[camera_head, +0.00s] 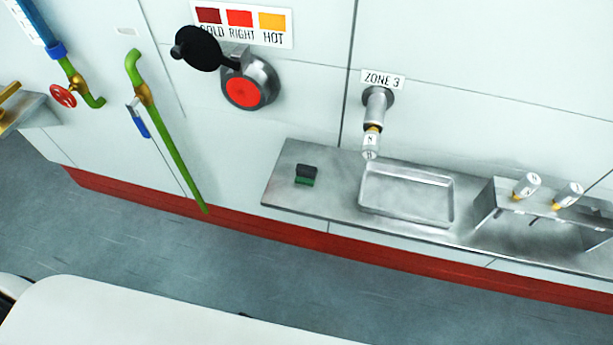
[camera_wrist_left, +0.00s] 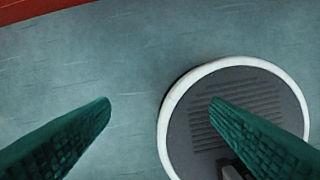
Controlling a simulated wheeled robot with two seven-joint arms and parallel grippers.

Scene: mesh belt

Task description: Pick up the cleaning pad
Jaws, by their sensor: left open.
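The cleaning pad (camera_head: 306,175) is a small block, dark grey on top with a green lower part. It sits on the left part of a metal shelf (camera_head: 285,193) along the wall in the head view. My left gripper (camera_wrist_left: 158,102) shows in the left wrist view as two green ridged fingers set wide apart. It is open with nothing between the fingers, over the grey floor. The pad is not in the left wrist view. Neither gripper shows in the head view.
A shallow metal tray (camera_head: 447,207) lies right of the pad, below a ZONE 3 nozzle (camera_head: 378,107). A rack (camera_head: 487,203) with white-capped bottles stands further right. A red round port (camera_head: 243,91) and green pipe (camera_head: 172,145) are on the wall. The shelf around the pad is clear.

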